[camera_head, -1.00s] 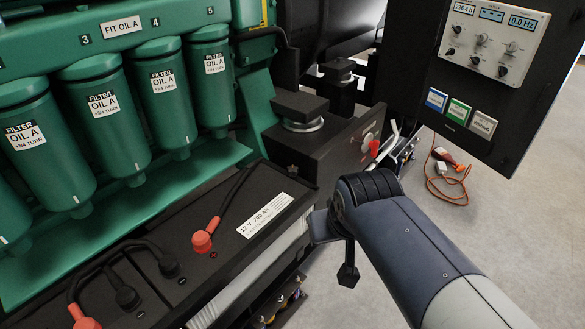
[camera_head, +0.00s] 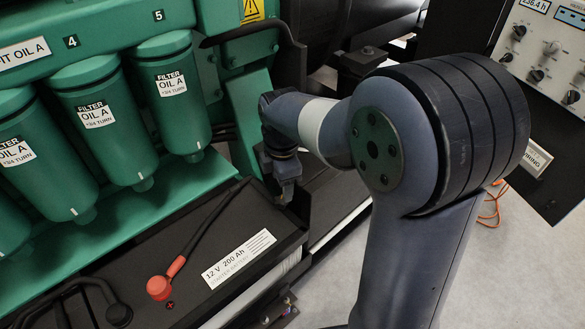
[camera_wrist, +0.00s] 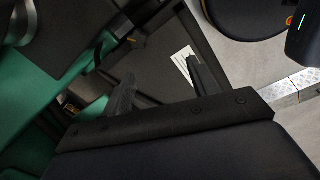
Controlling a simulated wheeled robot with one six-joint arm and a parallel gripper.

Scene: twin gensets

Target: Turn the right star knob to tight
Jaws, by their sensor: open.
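Green oil filters (camera_head: 183,98) line the engine at left. The black battery (camera_head: 130,262) bears a red-capped terminal (camera_head: 160,287) and cable. A control panel (camera_head: 548,55) hangs at upper right. Grey floor (camera_head: 520,270) is open at lower right, with an orange cable (camera_head: 492,215) on it.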

